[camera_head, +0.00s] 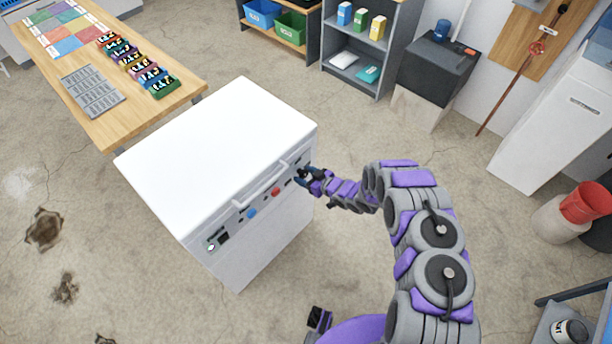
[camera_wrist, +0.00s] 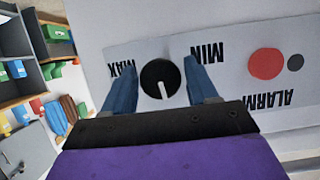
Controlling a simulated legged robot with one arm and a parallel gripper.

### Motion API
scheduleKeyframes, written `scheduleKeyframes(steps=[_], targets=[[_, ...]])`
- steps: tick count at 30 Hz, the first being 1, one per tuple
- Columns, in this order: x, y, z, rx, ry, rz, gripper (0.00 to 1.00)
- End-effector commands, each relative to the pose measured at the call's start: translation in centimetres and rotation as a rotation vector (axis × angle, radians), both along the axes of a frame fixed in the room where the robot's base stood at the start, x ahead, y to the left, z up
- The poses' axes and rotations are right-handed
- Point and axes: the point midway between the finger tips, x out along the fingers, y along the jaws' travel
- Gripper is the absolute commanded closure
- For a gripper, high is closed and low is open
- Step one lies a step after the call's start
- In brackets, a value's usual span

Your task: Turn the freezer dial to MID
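The white chest freezer (camera_head: 215,140) stands mid-floor, its control panel on the side facing my arm. In the wrist view the black round dial (camera_wrist: 158,76) sits on a pale panel between upside-down MAX (camera_wrist: 122,69) and MIN (camera_wrist: 207,52) labels. Its white pointer line points down in the picture, tilted slightly right. My gripper (camera_wrist: 161,70) is open, with one blue finger on each side of the dial and a gap showing on both sides. Contact is not visible. In the head view my gripper (camera_head: 304,176) is at the panel's right end and hides the dial.
A red button (camera_wrist: 267,63) and ALARM label (camera_wrist: 267,101) lie right of the dial in the wrist view. The freezer handle (camera_head: 262,187) sticks out above the panel. A wooden table (camera_head: 150,55) stands behind left, shelves (camera_head: 362,50) behind. Floor in front is clear.

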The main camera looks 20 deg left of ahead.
Motion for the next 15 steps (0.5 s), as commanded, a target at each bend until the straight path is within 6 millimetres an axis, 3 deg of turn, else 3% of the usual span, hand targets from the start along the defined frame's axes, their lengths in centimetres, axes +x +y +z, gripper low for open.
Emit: scheduleKeyframes(steps=[2,12,15], targets=[[0.00,-0.02,0.01,0.000,0.000,0.000,0.50],[-0.02,-0.13,0.04,0.001,0.000,0.000,0.82],[0.01,-0.18,0.05,0.004,0.005,-0.001,0.84]])
